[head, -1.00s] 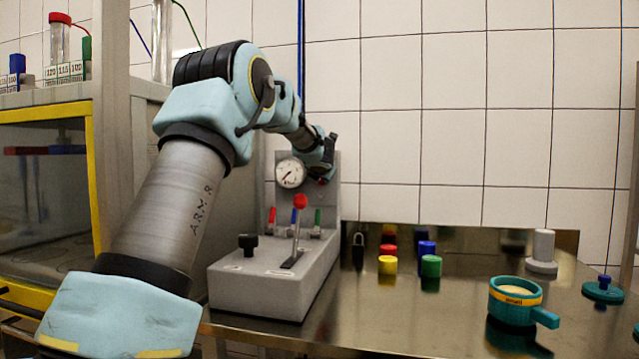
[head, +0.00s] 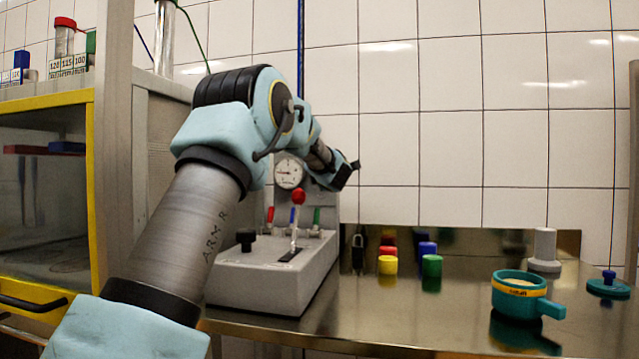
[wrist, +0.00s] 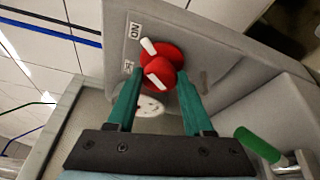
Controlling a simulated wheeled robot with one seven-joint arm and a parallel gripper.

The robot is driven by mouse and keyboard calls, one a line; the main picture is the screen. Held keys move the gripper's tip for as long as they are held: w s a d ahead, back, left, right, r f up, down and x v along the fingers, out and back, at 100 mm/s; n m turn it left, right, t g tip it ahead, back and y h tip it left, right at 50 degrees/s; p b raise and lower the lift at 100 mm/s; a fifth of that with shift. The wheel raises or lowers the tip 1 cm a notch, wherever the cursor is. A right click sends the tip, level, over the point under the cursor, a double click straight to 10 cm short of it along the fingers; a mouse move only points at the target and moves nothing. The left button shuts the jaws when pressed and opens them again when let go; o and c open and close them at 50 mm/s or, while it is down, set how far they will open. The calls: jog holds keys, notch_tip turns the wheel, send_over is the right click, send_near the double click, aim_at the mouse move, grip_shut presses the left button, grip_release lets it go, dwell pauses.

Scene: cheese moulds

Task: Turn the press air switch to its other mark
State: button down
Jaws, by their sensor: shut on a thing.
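The press air switch is a red round knob (wrist: 160,66) with white marks, on a grey upright panel in the wrist view. Two label plates sit left of it: an ON plate (wrist: 134,30) and a second plate (wrist: 128,67) too small to read surely. My gripper (wrist: 158,78) has its two green fingers on either side of the knob, shut on it. The knob's upper white mark points up-left, toward the plates; I cannot tell exactly which one. In the head view my arm hides the switch.
A pressure gauge (head: 289,173) is on the press panel. The grey press base (head: 265,275) carries a red-topped lever (head: 298,197) and a black knob (head: 246,238). Coloured cylinders (head: 388,265) and a teal mould (head: 520,293) stand on the metal bench to the right.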

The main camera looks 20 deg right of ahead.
jog(key=shift+m+t, duration=0.3)
jog(key=shift+m, duration=0.1)
jog(key=shift+c, duration=1.5)
grip_release()
jog(key=s+a+b, duration=0.1)
jog(key=s+b, duration=0.1)
jog(key=s, duration=0.8)
jog(key=shift+s, duration=0.35)
jog(key=shift+a, duration=0.1)
